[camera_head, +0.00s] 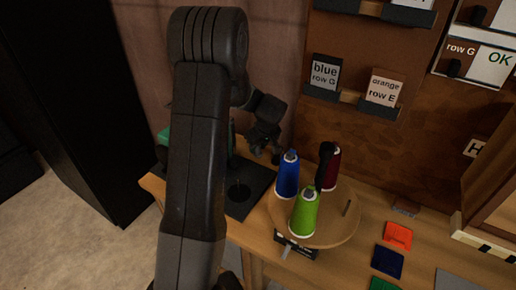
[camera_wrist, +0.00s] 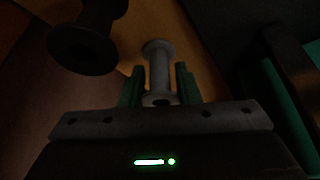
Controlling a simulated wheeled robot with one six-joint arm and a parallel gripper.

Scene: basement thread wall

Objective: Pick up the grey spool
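The grey spool (camera_wrist: 158,68) is in the middle of the wrist view, in line with the gap between the two green fingers of my gripper (camera_wrist: 159,88). Its nearer flange lies between the fingers, close to both. I cannot tell whether they press on it. In the head view my gripper (camera_head: 264,148) points down near the wall, at the back of the wooden table (camera_head: 151,184). I cannot make out the grey spool there.
A dark spool (camera_wrist: 82,48) stands left of the grey one in the wrist view. Blue (camera_head: 287,178) and green (camera_head: 304,213) thread cones and a dark red one (camera_head: 333,168) stand on a round wooden stand (camera_head: 333,233). Coloured squares lie at the right.

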